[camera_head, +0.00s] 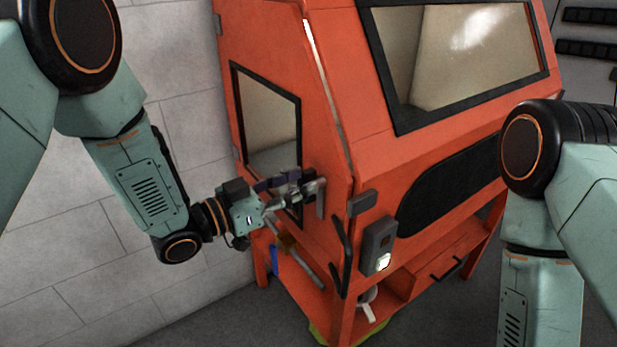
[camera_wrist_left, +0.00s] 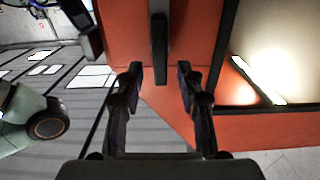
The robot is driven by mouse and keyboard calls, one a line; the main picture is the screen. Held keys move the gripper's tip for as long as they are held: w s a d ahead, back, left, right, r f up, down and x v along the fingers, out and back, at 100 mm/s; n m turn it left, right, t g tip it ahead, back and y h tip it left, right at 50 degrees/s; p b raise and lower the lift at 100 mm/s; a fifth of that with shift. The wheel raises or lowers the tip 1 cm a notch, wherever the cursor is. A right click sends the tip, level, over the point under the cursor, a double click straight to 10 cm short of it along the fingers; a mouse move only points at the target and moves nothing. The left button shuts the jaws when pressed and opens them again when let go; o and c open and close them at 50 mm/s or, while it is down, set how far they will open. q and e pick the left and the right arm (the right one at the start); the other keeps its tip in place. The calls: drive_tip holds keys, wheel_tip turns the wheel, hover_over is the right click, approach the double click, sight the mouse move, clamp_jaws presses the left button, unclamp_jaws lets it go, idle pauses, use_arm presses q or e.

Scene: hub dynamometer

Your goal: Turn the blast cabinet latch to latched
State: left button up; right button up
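The orange blast cabinet (camera_head: 375,165) stands in the middle of the head view. A grey bar-shaped latch handle (camera_head: 320,197) is on its side panel near the front corner, and looks upright there. In the left wrist view the latch bar (camera_wrist_left: 160,48) is dark and runs up the picture against the orange panel. My left gripper (camera_head: 307,186) is at the latch. In the left wrist view its two fingers (camera_wrist_left: 160,74) are apart, one on each side of the bar's lower end, with gaps on both sides. My right gripper is out of view; only my right arm shows.
A side window (camera_head: 270,120) with a black frame is just behind the left gripper. A grey control box (camera_head: 379,246) and a black bent handle (camera_head: 344,255) are at the cabinet's front corner. A lower shelf holds a white item (camera_head: 368,304). The block wall (camera_head: 75,240) is at left.

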use_arm(q)
drive_tip(key=shift+x, duration=1.45)
clamp_jaws()
